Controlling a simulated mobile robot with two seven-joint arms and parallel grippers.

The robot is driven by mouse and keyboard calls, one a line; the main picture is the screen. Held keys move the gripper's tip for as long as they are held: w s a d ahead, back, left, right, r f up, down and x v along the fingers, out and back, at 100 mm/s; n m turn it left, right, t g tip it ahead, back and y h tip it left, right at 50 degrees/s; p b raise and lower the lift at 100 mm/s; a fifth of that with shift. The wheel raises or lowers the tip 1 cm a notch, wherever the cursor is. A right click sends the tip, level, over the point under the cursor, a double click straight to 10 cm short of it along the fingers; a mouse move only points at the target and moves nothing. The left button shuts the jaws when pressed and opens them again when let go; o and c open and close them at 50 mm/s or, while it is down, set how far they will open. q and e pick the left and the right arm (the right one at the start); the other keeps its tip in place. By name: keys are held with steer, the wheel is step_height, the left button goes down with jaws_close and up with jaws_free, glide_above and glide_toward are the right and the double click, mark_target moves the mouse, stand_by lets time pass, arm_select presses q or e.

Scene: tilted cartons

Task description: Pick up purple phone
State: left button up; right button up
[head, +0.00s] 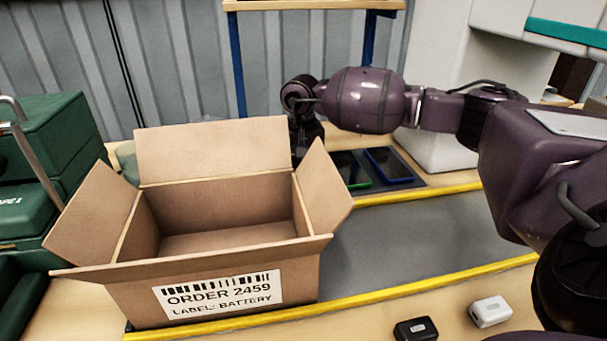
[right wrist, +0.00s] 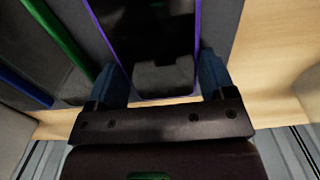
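The purple phone (right wrist: 155,45), dark-screened with a purple rim, lies between the fingers of my right gripper (right wrist: 163,80) in the right wrist view. The two blue fingertips are spread, one beside each long edge of the phone; I cannot tell whether they touch it. In the head view my right gripper (head: 305,135) points down behind the open carton, and its tips and the purple phone are hidden there. My left gripper is not in view.
A green-edged phone (head: 350,168) and a blue-edged phone (head: 389,166) lie in the dark tray (head: 418,182). An open carton (head: 125,290) stands in front, its flap near my right gripper. A black box (head: 416,329) and a white box (head: 490,312) lie at the front.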

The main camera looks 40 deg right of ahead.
steer(key=shift+c, duration=0.9)
steer(key=shift+r, duration=0.1)
